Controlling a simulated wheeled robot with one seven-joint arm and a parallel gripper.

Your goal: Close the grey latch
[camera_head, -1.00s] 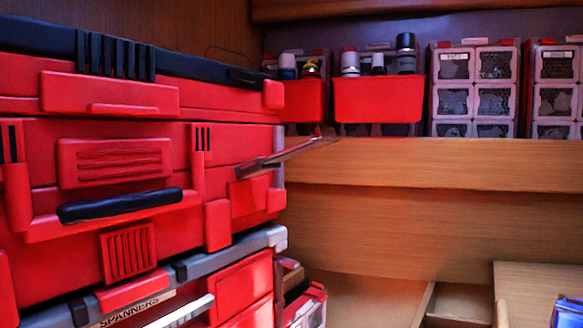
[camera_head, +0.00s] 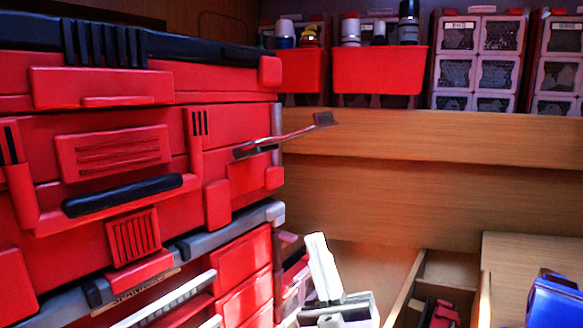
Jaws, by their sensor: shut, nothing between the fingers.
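The grey latch (camera_head: 285,138) is a thin lever on the right side of the red toolbox (camera_head: 90,235). It sticks out to the right and slightly upward, away from the box's face, with a flat tab at its free end, so it stands open. My gripper (camera_head: 316,242) shows at the bottom middle as a pale upright finger shape above a grey body. Its fingers look shut with nothing held. It is below the latch and apart from it. The lower part of my gripper is cut off by the frame.
More red drawers with a light bar handle (camera_head: 165,300) sit below the toolbox. Red bins (camera_head: 380,72) with bottles and clear-fronted drawers (camera_head: 480,58) line the back shelf. An open wooden compartment (camera_head: 405,290) and a blue object (camera_head: 556,300) are at lower right. Space right of the latch is clear.

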